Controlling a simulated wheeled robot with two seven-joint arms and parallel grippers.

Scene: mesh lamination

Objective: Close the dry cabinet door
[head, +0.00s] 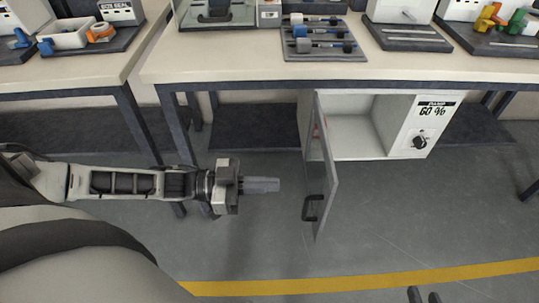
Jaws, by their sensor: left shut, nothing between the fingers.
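The dry cabinet (406,125) is a white box under the table, with a dial and a "60 %" label on its right front panel. Its glass door (322,165) is hinged at the cabinet's left side and stands wide open, swung out toward me. A dark handle (312,207) sits low on the door near its free edge. My left gripper (276,185) is shut and empty, pointing right. It is left of the door and apart from it in the picture.
The table (230,65) above the cabinet carries a grey tray (325,57) with blue-handled tools. Dark table legs (135,120) stand behind my left arm. The floor in front of the cabinet is clear, with a yellow line (360,284) across it.

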